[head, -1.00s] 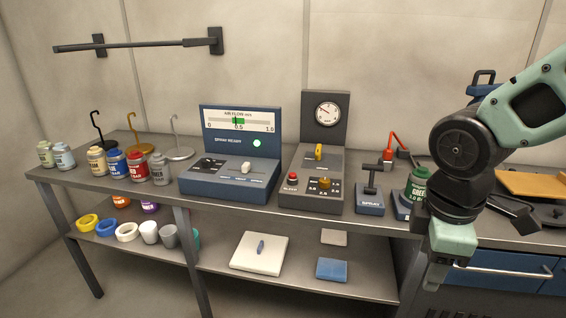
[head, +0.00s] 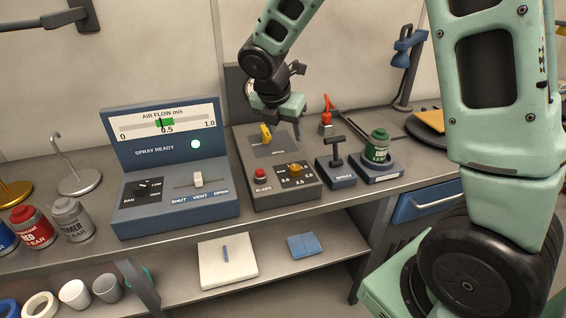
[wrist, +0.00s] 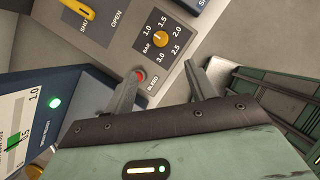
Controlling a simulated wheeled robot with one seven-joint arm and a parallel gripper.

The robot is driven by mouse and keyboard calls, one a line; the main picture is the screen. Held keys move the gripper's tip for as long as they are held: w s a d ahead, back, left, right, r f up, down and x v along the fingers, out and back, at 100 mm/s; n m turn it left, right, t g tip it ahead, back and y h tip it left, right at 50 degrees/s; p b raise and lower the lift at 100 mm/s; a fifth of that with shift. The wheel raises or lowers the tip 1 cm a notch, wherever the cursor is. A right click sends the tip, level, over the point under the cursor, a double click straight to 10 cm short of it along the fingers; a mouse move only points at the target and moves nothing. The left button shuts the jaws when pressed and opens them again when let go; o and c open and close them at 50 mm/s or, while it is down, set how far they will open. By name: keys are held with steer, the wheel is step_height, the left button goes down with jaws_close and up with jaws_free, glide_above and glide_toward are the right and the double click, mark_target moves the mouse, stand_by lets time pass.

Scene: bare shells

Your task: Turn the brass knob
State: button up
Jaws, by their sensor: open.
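The brass knob (head: 295,170) sits on a black dial plate at the front right of the grey control box (head: 290,200). In the wrist view the knob (wrist: 160,39) has a ring of numbers from 1.0 to 3.0 marked BAR; its exact setting is hard to read. My gripper (head: 282,128) is above the back of the box, in front of the gauge, which it mostly hides. In the wrist view its fingers (wrist: 163,68) are apart and empty. The knob shows beyond the fingertips, roughly between them, not touched.
A red BLEED button (head: 260,174) is beside the knob, and a yellow lever (head: 266,133) is behind it. The blue spray-ready panel (head: 178,212) stands left. A SPRAY T-handle (head: 336,152) and a green jar (head: 377,147) stand right.

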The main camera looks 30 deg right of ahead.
mark_target(295, 167)
steer(key=x, duration=1.6)
steer(key=shift+f, duration=0.15)
steer(key=c, duration=1)
